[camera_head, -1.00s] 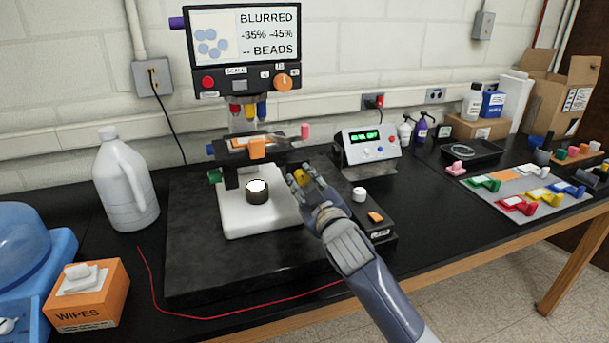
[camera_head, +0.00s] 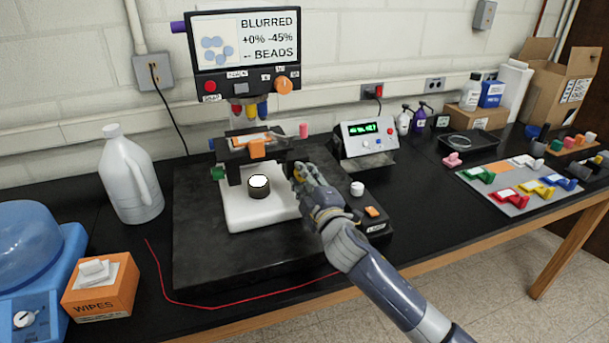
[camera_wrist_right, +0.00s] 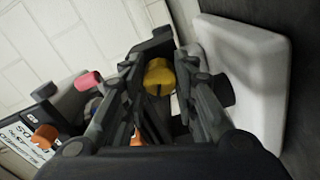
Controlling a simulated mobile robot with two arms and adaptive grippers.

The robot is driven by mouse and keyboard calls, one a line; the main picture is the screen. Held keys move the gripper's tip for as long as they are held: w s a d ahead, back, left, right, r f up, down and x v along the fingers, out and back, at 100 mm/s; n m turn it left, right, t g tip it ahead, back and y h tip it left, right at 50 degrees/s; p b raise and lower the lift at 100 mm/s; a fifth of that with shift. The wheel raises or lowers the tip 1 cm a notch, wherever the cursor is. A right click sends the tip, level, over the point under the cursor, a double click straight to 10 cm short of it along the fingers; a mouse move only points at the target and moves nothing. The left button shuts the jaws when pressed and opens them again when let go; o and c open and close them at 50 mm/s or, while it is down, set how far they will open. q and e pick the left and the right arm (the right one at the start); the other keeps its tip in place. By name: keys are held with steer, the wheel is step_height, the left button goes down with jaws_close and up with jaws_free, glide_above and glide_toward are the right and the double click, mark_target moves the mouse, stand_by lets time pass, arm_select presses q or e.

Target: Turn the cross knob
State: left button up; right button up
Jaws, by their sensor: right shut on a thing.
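A yellow knob (camera_wrist_right: 159,77) sits between my right gripper's two fingers (camera_wrist_right: 160,88) in the right wrist view, with a dark slot across its face. In the head view my right gripper (camera_head: 303,174) is at the right side of the microscope-like device, shut around the knob and mostly hiding it. The device's screen (camera_head: 245,37) reads "BLURRED", "+0% -45%" and "-- BEADS". An orange knob (camera_head: 284,85) is on the panel below it, and a green knob (camera_head: 217,173) is at the stage's left side. My left gripper is not in view.
The white base (camera_head: 245,217) with a black round part (camera_head: 259,187) stands left of my gripper. A control box (camera_head: 369,138) stands behind right. A jug (camera_head: 133,180) and wipes box (camera_head: 100,288) are at left, a tray of coloured clips (camera_head: 515,200) at right.

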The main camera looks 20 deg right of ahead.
stand_by(0.3)
steer(key=o, duration=1)
steer(key=shift+o, duration=0.4)
steer(key=shift+w+d+r, duration=0.1)
steer(key=shift+r, duration=0.15)
steer(key=shift+f, duration=0.2)
steer(key=s, duration=1.2)
steer(key=shift+d, duration=0.25)
